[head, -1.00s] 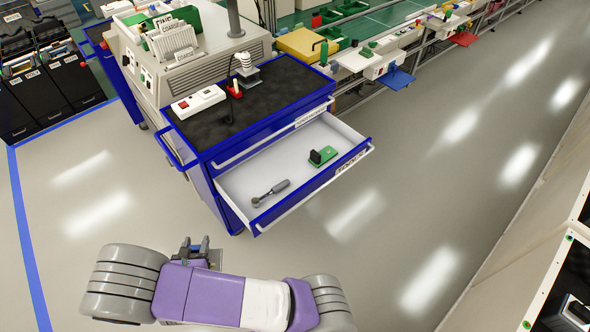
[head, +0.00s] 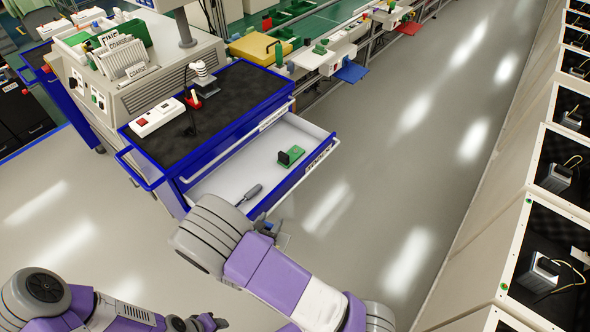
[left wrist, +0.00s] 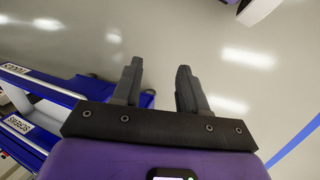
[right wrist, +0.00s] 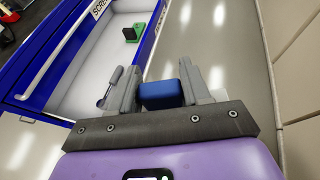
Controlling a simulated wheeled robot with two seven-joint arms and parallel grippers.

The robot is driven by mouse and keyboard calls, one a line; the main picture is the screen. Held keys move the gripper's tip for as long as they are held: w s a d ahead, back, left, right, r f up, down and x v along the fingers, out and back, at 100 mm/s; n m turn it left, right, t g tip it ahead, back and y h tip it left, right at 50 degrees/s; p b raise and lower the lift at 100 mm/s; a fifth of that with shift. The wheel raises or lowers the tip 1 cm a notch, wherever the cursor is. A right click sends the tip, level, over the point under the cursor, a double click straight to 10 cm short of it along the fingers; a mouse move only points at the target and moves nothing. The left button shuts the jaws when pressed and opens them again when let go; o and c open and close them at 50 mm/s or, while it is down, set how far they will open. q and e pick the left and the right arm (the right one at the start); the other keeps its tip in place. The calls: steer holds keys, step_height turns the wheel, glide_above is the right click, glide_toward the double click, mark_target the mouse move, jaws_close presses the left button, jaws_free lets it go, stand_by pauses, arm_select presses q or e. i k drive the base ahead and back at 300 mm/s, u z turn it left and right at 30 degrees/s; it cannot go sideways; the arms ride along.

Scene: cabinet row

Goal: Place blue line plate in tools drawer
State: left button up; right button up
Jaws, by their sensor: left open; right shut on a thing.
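The blue line plate (right wrist: 160,95) is a small blue block between the fingers of my right gripper (right wrist: 158,90), which is shut on it. The drawer also shows in the right wrist view (right wrist: 95,60), left of the gripper. It holds a green plate with a black part (head: 289,156) and a grey-handled tool (head: 252,193). My left gripper (left wrist: 158,88) is open and empty above the floor.
The blue cabinet's dark top (head: 225,105) carries a white switch box (head: 157,117) and a small stand. A closed drawer lies above the open one. Cream cabinets (head: 520,170) line the right side. Clear floor (head: 390,170) lies between.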

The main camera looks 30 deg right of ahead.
mark_target(268, 179)
steer(key=z, duration=0.05)
steer(key=i, duration=0.95)
